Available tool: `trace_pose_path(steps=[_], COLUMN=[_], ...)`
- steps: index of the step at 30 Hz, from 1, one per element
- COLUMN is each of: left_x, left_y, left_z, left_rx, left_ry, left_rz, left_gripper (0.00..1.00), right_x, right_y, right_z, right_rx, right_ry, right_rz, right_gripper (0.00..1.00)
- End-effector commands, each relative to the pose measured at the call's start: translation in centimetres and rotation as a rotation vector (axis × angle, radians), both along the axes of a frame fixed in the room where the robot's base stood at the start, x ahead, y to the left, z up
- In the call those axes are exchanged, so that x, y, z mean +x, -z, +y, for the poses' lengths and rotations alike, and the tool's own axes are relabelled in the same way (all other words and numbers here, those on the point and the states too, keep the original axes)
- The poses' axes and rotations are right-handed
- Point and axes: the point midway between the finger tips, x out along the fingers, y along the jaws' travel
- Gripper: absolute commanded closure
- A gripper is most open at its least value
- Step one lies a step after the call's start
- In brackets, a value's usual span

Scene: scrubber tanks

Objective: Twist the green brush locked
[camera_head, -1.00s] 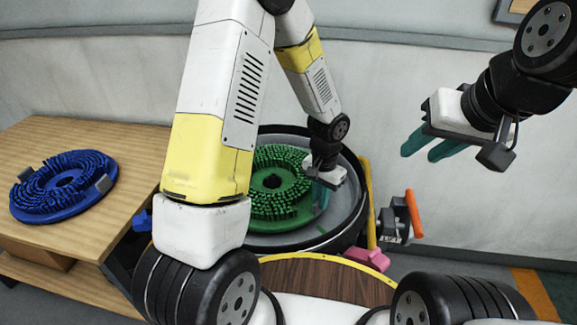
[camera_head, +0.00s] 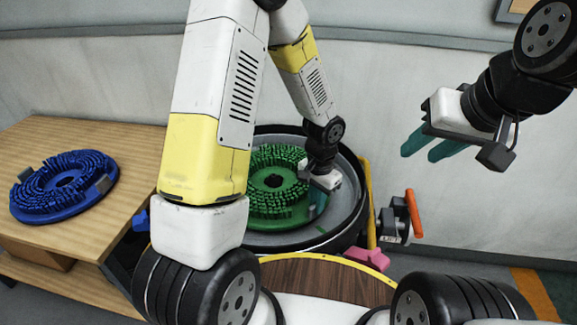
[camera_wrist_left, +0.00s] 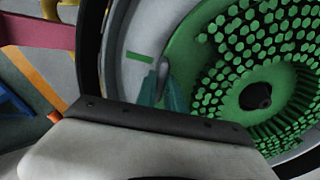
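The green brush (camera_head: 262,205), a round disc with green bristles and a dark centre hole, lies inside the grey round tank housing (camera_head: 345,212). It also shows in the left wrist view (camera_wrist_left: 225,85). My left gripper (camera_head: 318,203) reaches down at the brush's right edge. In the left wrist view its teal fingers (camera_wrist_left: 162,88) stand close together on either side of a small grey tab at the brush's rim. A short green mark (camera_wrist_left: 139,57) lies on the pale ring beside the fingertips. My right gripper (camera_head: 428,147) is raised at the right, open and empty.
A blue brush (camera_head: 66,183) with grey tabs lies on the wooden table (camera_head: 125,150) at the left. An orange-handled lever (camera_head: 413,213), a pink part (camera_head: 367,258) and a yellow bar (camera_head: 371,205) stand right of the housing. A wall closes the back.

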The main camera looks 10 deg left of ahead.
Motion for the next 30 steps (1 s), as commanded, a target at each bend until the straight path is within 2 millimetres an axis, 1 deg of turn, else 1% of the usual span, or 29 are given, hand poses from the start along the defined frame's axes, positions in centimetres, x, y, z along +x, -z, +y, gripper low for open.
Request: trace_pose_path(steps=[1,3,4,11,14,17,24,27,30], left_x=[0.1,0.1,0.1,-0.1,-0.1,0.0,0.1,0.1,0.1], left_y=[0.0,0.0,0.0,0.1,-0.1,-1.2,-5.4,-6.7,-7.5], left_z=[0.0,0.0,0.0,0.0,0.0,0.0,0.0,0.0,0.0], left_rx=[0.000,0.000,0.000,0.001,0.000,0.000,-0.002,-0.001,-0.001], left_ry=[0.000,-0.001,-0.001,-0.002,-0.002,-0.003,-0.003,-0.001,-0.002], left_rz=[-0.002,-0.001,-0.001,0.004,0.003,0.000,-0.004,-0.004,-0.002], left_gripper=[0.80,0.66,0.62,0.62,0.62,0.62,0.62,0.62,0.62], right_x=[0.0,0.0,0.0,0.0,0.0,0.0,0.0,0.0,0.0], right_y=[0.0,0.0,0.0,0.0,0.0,0.0,0.0,0.0,0.0], right_z=[0.0,0.0,0.0,0.0,0.0,0.0,0.0,0.0,0.0], right_rx=[0.000,0.000,0.000,0.000,0.000,0.000,0.000,0.000,0.000], right_ry=[0.000,0.000,0.000,0.000,0.000,0.000,0.000,0.000,0.000], right_rz=[0.000,0.000,0.000,0.000,0.000,0.000,0.000,0.000,0.000], right_gripper=[0.64,0.64,0.64,0.64,0.64,0.64,0.64,0.64,0.64])
